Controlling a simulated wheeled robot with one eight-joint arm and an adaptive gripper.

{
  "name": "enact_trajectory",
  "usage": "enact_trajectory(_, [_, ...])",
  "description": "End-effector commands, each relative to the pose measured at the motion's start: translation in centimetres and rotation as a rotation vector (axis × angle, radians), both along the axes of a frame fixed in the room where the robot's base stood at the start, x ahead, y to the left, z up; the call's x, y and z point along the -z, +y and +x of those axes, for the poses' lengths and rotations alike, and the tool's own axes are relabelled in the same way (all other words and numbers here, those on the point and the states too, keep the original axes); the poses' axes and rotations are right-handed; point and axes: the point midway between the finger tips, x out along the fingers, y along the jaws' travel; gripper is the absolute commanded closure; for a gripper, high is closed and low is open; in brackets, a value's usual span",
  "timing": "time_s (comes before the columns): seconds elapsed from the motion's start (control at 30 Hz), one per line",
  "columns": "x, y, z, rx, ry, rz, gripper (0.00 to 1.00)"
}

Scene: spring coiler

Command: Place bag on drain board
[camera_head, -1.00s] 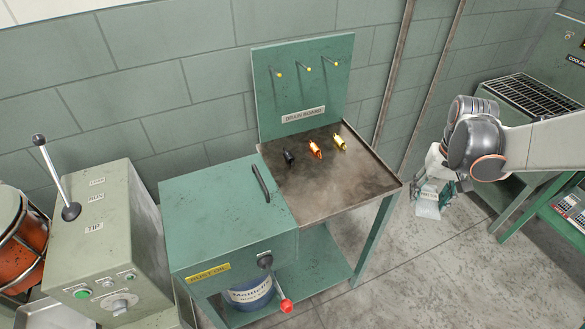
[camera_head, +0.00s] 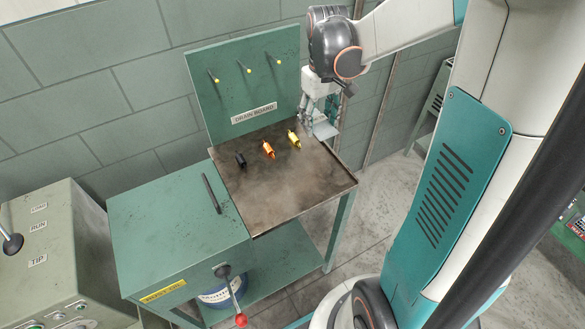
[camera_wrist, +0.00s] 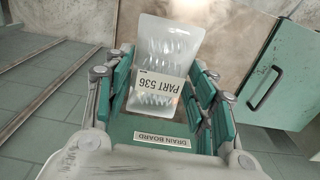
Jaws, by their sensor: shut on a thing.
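My gripper (camera_head: 320,118) is above the back right part of the drain board's metal tray. In the wrist view my gripper (camera_wrist: 163,95) is shut on a clear bag (camera_wrist: 168,45), with its teal fingers on both sides. The bag has a white label reading PART 536 and holds springs. It also shows in the head view (camera_head: 325,129), small and pale, below the fingers. The drain board (camera_head: 280,197) is a brown metal tray with a green back panel labelled DRAIN BOARD. I cannot tell whether the bag touches the tray.
Black (camera_head: 240,159), orange (camera_head: 267,149) and yellow (camera_head: 293,139) small parts lie on the tray. Three pegs stick out of the back panel (camera_head: 240,90). A green quench box (camera_head: 180,240) with a handle adjoins the tray's left. The tray's front and middle are clear.

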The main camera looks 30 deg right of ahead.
Motion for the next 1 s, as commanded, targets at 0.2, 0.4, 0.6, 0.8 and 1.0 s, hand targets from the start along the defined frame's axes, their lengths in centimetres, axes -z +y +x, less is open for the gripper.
enact_trajectory(0.2, [5.2, 0.0, 0.0, -0.001, 0.0, 0.0, 0.77])
enact_trajectory(0.4, [10.1, 0.0, 0.1, -0.001, 0.0, 0.0, 0.77])
enact_trajectory(0.6, [14.0, 0.0, 0.1, 0.0, 0.0, 0.0, 0.77])
enact_trajectory(0.8, [15.3, 0.0, 0.0, 0.0, 0.0, 0.0, 0.77])
enact_trajectory(1.0, [17.5, 0.0, 0.1, 0.0, 0.0, 0.0, 0.77])
